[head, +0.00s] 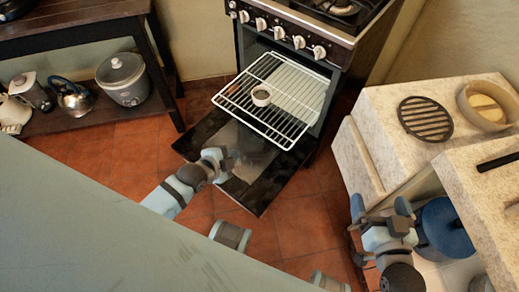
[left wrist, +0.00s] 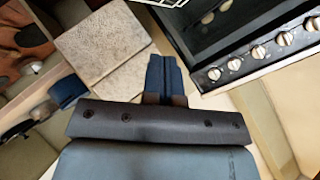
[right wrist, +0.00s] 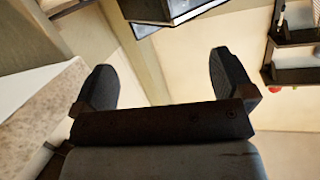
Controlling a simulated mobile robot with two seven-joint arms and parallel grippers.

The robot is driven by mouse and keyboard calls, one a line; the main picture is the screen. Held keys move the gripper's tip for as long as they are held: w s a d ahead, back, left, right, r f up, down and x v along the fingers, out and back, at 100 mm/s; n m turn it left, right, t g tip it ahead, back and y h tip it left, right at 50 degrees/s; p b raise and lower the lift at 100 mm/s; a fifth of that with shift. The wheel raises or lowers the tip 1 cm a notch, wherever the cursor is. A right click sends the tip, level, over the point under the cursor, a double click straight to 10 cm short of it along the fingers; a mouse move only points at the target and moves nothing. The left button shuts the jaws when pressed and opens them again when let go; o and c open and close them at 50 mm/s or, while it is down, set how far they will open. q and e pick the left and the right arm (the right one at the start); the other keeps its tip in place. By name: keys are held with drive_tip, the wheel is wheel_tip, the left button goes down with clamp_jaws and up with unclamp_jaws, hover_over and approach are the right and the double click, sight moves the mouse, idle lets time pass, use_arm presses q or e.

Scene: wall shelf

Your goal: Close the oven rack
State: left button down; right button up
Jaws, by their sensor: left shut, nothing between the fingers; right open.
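The oven (head: 285,40) stands at the top centre of the head view with its dark door (head: 200,140) folded down. The white wire rack (head: 286,125) sticks out of the oven above the open door. My right gripper (head: 380,206) is open and empty at the lower right, away from the oven.
A stone counter (head: 375,110) with a round black grate (head: 425,118) stands right of the oven. A blue round object (head: 445,228) is beside my right gripper. A dark shelf (head: 90,125) with a cooker (head: 123,78) and kettle (head: 72,96) stands left. Tiled floor (head: 110,160) is clear between.

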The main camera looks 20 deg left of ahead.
use_arm(q)
drive_tip(key=w+a+f+m+b, duration=0.3)
drive_tip(key=w+f+m+b, duration=0.3)
drive_tip(key=f+b, duration=0.55)
drive_tip(key=w+d+f+b, duration=0.1)
drive_tip(key=w+f+b, duration=0.1)
drive_tip(key=w, duration=0.4)
drive_tip(key=w+d+f+m+b, duration=0.1)
drive_tip(key=w+d+f+b, duration=0.1)
drive_tip(key=w, duration=0.5)
drive_tip(key=shift+f+b, duration=0.5)
drive_tip(key=shift+f, duration=0.2)
use_arm(e)
drive_tip(key=a+f+t+y, duration=0.1)
drive_tip(key=a+f+y, duration=0.2)
drive_tip(key=f, duration=0.2)
drive_tip(key=shift+a+n+t, duration=0.15)
drive_tip(key=shift+n+t, duration=0.15)
